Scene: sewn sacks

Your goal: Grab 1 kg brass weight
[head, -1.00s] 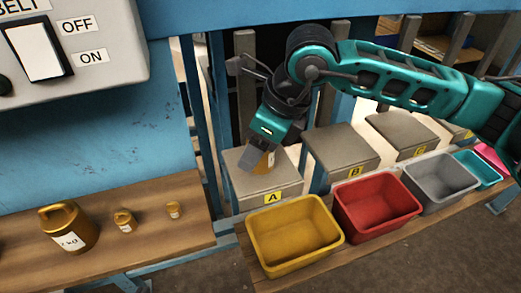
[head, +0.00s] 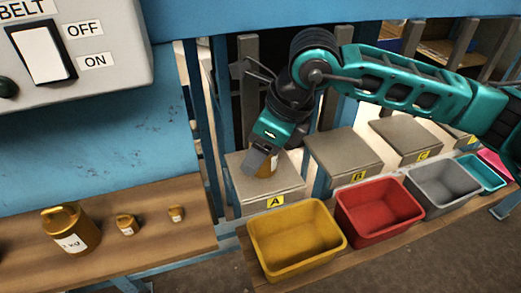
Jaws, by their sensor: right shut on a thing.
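My right gripper (head: 261,163) points down over the grey platform marked A (head: 235,190). On the wooden bench at left stand a large brass weight (head: 75,232) with a white label that seems to read 2 kg, a smaller one (head: 127,225) and the smallest (head: 176,214). My left gripper is not in view.
A yellow bin (head: 297,266), a red bin (head: 378,232), a grey bin (head: 441,205) and a teal bin (head: 480,185) line the low shelf before platforms B (head: 345,150) and C (head: 405,132). A belt switch box (head: 115,40) is at upper left. Blue posts stand behind platform A.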

